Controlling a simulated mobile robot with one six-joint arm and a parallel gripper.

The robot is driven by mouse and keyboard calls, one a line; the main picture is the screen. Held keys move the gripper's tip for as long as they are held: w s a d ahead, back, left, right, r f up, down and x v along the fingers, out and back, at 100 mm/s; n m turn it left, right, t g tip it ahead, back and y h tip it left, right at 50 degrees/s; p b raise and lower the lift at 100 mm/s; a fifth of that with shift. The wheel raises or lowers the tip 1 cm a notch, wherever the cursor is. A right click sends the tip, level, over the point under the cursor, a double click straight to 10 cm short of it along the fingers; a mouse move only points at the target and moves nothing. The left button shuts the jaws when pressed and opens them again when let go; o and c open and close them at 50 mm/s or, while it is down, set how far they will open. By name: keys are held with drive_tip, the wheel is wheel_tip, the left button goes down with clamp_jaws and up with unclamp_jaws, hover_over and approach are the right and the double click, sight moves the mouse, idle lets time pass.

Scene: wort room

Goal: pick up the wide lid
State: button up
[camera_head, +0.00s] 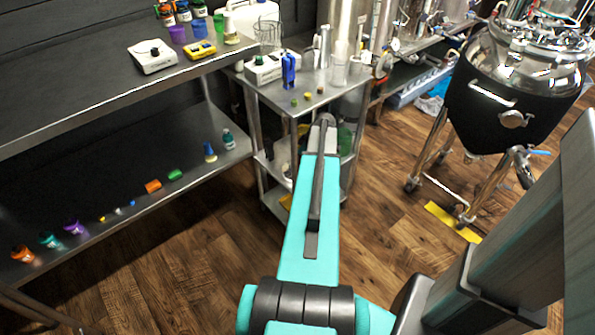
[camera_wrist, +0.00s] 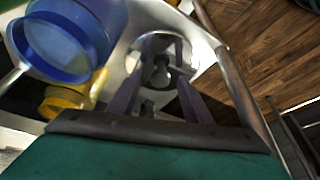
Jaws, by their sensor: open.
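A round pale disc with a dark knob, which looks like the wide lid (camera_wrist: 166,50), lies on a light metal surface in the wrist view. My gripper (camera_wrist: 165,42) is open, with its two dark fingers reaching over the disc. The dark knob shows between the fingers; I cannot tell whether either finger touches it. In the head view my teal arm reaches over the steel cart, and its far end hides the lid and most of the gripper.
The cart top (camera_head: 318,101) holds a blue item (camera_head: 289,71) and small caps. A long bench (camera_head: 100,90) stands left; a kettle (camera_head: 515,100) stands right.

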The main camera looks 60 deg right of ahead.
drive_tip(key=shift+c, duration=0.5)
clamp_jaws()
drive_tip(key=shift+r, duration=0.15)
drive_tip(key=shift+r, duration=0.45)
drive_tip(key=shift+s+a+r, duration=0.1)
drive_tip(key=shift+s+a, duration=0.05)
drive_tip(key=shift+s, duration=0.15)
drive_tip(key=s, duration=0.1)
drive_tip(key=s+a, duration=0.1)
drive_tip(key=s, duration=0.1)
drive_tip(key=s+a, duration=0.1)
drive_tip(key=s, duration=0.1)
drive_tip(key=shift+s, duration=0.1)
drive_tip(key=s+d+f, duration=0.1)
drive_tip(key=s+f, duration=0.1)
drive_tip(key=s, duration=1.3)
drive_tip(key=shift+s+d+f, duration=0.2)
drive_tip(key=shift+d, duration=0.15)
